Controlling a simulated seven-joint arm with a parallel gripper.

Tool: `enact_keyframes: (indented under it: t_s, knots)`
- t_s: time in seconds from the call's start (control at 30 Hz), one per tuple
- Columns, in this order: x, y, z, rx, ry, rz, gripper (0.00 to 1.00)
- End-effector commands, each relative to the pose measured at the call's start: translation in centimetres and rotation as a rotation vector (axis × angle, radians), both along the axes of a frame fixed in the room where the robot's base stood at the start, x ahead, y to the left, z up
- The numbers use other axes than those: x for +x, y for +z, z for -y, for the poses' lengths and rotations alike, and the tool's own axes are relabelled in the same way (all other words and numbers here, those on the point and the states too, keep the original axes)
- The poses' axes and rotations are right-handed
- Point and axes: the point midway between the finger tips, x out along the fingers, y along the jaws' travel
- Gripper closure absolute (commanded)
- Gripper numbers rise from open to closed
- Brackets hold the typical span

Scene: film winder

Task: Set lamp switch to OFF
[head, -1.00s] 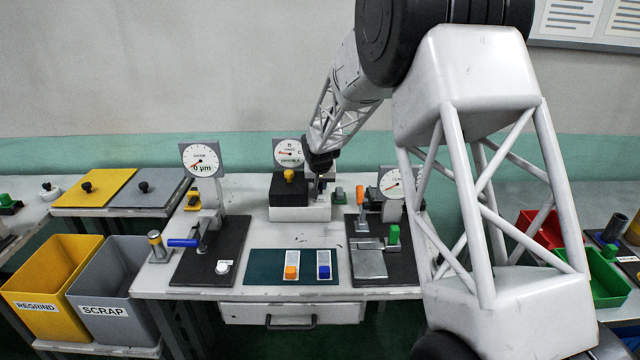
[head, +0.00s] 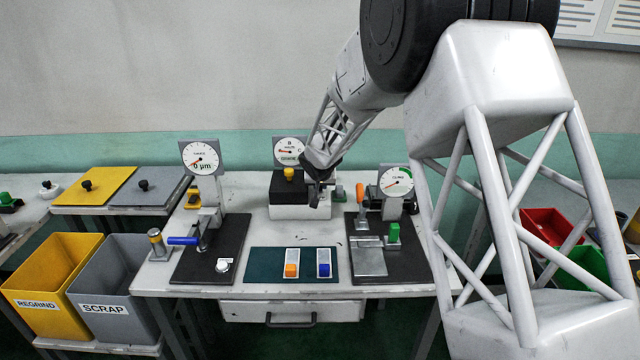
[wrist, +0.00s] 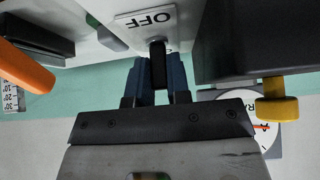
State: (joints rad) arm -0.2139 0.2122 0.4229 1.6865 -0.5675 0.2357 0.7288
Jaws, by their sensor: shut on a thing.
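My gripper (wrist: 159,85) has dark blue fingers in the wrist view, shut around a narrow black lever, the lamp switch (wrist: 158,58). The switch stands on a white plate (wrist: 140,27) with "OFF" printed above the lever in that view. A second marking beside the lever is mostly covered. In the head view my gripper (head: 316,196) is at the right front of the black-and-white box (head: 286,212), and the switch cannot be made out there. Which setting the lever stands at cannot be told.
A yellow knob (wrist: 277,101) on the dark part of the box is to the right in the wrist view. An orange handle (wrist: 24,68) is at the left. In the head view, dial gauges (head: 396,181) stand nearby and a green mat (head: 262,265) lies in front.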

Motion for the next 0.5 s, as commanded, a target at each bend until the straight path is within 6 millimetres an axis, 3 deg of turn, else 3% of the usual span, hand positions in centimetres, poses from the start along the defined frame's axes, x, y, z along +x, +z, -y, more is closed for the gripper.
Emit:
enact_keyframes:
  t_s: [0.43,0.47,0.5]
  knots:
    - [0.03,0.07,0.03,0.000,0.000,0.006,1.00]
    - [0.02,0.07,0.03,0.000,0.000,0.006,0.82]
    - [0.03,0.07,0.03,0.000,0.000,0.006,0.75]
